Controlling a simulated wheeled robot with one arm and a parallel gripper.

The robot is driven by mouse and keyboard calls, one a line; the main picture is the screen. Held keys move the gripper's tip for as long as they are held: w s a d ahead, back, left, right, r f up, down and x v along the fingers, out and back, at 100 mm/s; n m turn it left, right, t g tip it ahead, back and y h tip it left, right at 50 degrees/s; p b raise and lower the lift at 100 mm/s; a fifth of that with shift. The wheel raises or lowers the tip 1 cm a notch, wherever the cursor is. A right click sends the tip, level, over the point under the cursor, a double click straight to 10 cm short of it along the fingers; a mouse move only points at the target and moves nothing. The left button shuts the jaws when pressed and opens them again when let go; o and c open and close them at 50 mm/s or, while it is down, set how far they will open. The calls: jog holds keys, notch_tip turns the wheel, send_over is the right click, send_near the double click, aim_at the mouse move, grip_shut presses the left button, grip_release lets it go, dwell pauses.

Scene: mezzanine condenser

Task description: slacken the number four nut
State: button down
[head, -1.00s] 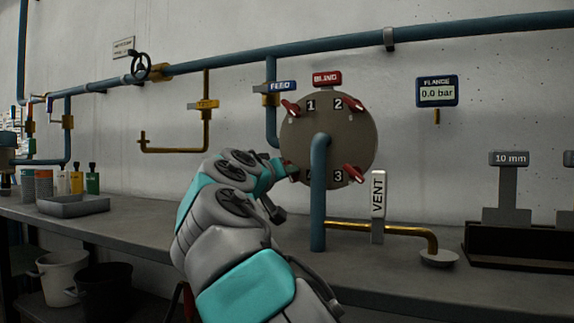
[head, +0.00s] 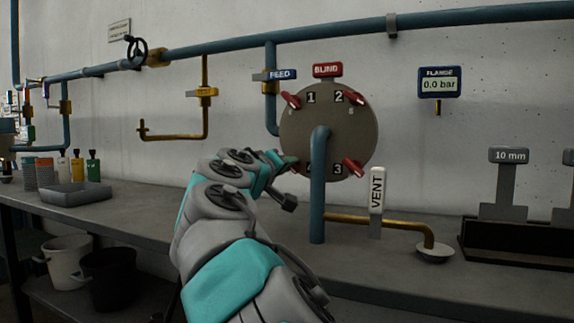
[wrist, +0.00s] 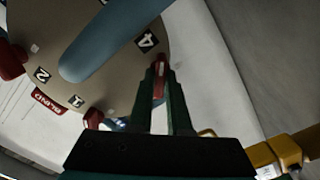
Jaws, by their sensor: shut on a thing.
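The round grey flange plate (head: 350,125) has labels 1, 2 and 3 and red nuts with handles beside them. Its number 4 label (wrist: 147,40) shows clearly in the wrist view; in the head view it is mostly hidden behind the blue vent pipe and my gripper. My gripper (head: 284,162) is at the plate's lower left. In the wrist view its two dark fingers (wrist: 160,82) are closed around the red number four nut (wrist: 158,88), next to the 4 label. The flange gauge (head: 439,84) reads 0.0 bar.
A blue vertical pipe (head: 318,205) stands close in front of the plate, right of my gripper. The VENT tag (head: 376,190) and a brass pipe (head: 395,226) are right of it, ending over a small dish (head: 435,252). A grey tray (head: 75,193) lies at the left.

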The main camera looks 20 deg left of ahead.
jog(key=c, duration=0.9)
grip_release()
jog(key=shift+o, duration=0.2)
jog(key=s, duration=0.8)
jog(key=shift+a, duration=0.4)
jog(key=shift+w+d, duration=0.1)
jog(key=shift+w, duration=0.05)
